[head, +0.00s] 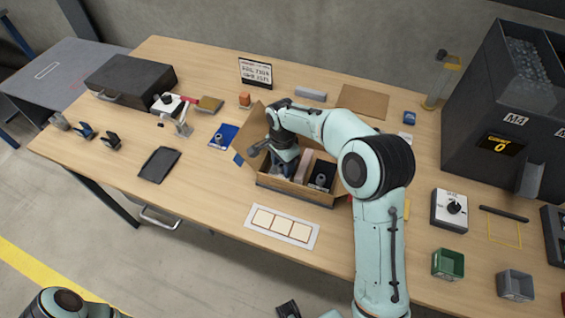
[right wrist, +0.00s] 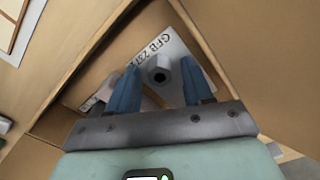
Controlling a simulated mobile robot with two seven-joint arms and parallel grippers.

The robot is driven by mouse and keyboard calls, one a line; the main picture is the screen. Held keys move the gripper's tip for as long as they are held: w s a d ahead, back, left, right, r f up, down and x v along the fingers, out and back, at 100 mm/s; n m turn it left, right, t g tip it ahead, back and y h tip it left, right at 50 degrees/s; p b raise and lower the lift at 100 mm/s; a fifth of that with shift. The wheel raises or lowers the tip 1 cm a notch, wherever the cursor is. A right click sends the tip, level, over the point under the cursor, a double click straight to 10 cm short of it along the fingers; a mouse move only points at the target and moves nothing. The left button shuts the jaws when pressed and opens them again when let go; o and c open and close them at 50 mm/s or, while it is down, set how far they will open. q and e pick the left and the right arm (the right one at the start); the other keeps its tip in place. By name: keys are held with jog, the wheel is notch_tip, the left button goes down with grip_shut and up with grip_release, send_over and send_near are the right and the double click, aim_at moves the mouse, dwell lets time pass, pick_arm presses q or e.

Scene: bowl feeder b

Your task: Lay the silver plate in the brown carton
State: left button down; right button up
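The brown carton (head: 290,190) stands open in the middle of the table, and its brown board (right wrist: 70,60) surrounds the right wrist view. The silver plate (right wrist: 178,48), a pale plate with printed letters and a hexagonal knob (right wrist: 158,74), lies inside the carton, seemingly tilted. My right gripper (right wrist: 160,66) reaches into the carton from above. Its two blue fingers stand on either side of the knob with visible gaps, so it is open. In the head view my right gripper (head: 283,168) is partly hidden by its wrist.
Inside the carton, a pinkish block (head: 302,163) and a dark piece with a grey knob (head: 321,179) sit to the right of the gripper. A white framed tray (head: 282,227) lies in front. A black bin unit (head: 505,90) stands at the right.

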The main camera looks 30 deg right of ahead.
notch_tip(320, 180, up, 12)
jog(key=p, duration=0.1)
jog(key=shift+r+p, duration=0.15)
jog(key=shift+p, duration=0.15)
dwell(0.7)
